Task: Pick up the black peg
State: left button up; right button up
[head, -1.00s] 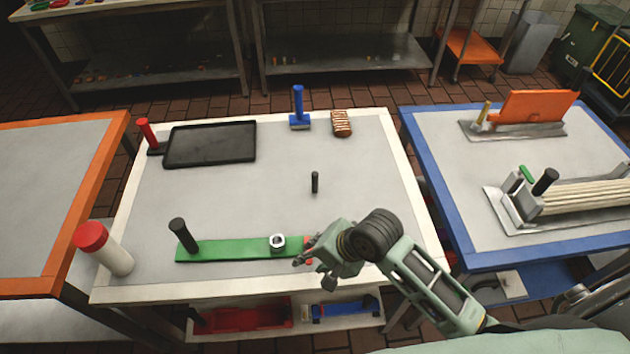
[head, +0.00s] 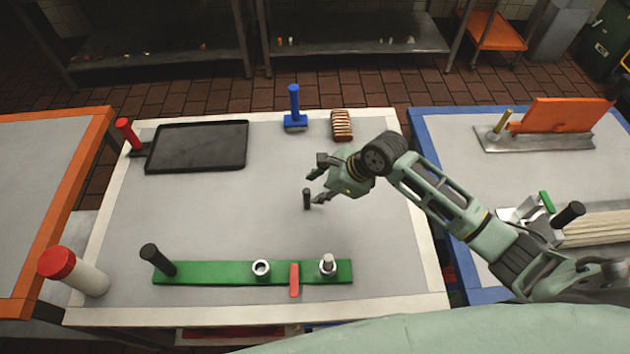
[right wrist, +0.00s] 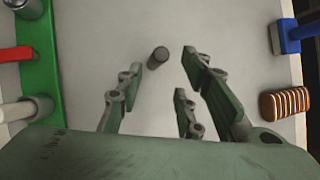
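The black peg (head: 306,199) stands upright on the grey table top, near the middle. In the right wrist view the peg (right wrist: 158,58) shows from above, ahead of and between the spread fingers. My right gripper (head: 313,186) is open and empty, its fingers just beside and above the peg; I cannot tell whether any finger touches it. It also shows in the right wrist view (right wrist: 160,85). My left gripper is not in view.
A green board (head: 215,272) with a black handle, metal nuts and a red piece lies in front. A black tray (head: 197,146), a blue-handled tool (head: 295,122) and a striped brown item (head: 341,125) are behind. A red-capped bottle (head: 72,271) stands front left.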

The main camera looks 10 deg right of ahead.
aim_at(309, 197)
jog(key=x, duration=0.3)
jog(key=p+x, duration=0.1)
jog(key=shift+s+a+f, duration=0.2)
jog(key=shift+a+f, duration=0.1)
jog(key=shift+a, duration=0.2)
jog(key=shift+x, duration=1.05)
jog(key=shift+w+f, duration=0.1)
jog(key=shift+f, duration=0.1)
jog(key=c, duration=0.6)
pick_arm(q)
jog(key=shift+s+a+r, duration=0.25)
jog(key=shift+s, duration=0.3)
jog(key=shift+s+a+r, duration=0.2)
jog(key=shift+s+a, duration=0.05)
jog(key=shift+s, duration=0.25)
pick_arm(e)
grip_shut()
